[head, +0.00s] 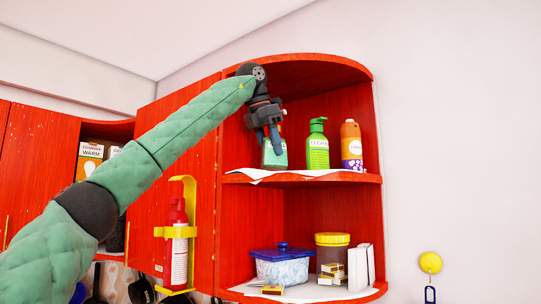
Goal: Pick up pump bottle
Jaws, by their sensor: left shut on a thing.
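My left gripper (270,142) reaches into the upper shelf of the red corner cabinet from above and is shut on a teal and white bottle (274,161). The gripper hides most of that bottle, including its top, so I cannot tell what kind of cap it has. A bright green bottle with a green pump head (317,146) stands upright just to the right, apart from the gripper. My right gripper is not in view.
An orange and white bottle (351,147) stands at the shelf's right. The lower shelf holds a blue-lidded tub (285,267), a yellow-lidded jar (331,254) and small boxes. A red extinguisher (177,250) hangs at the left in a yellow bracket.

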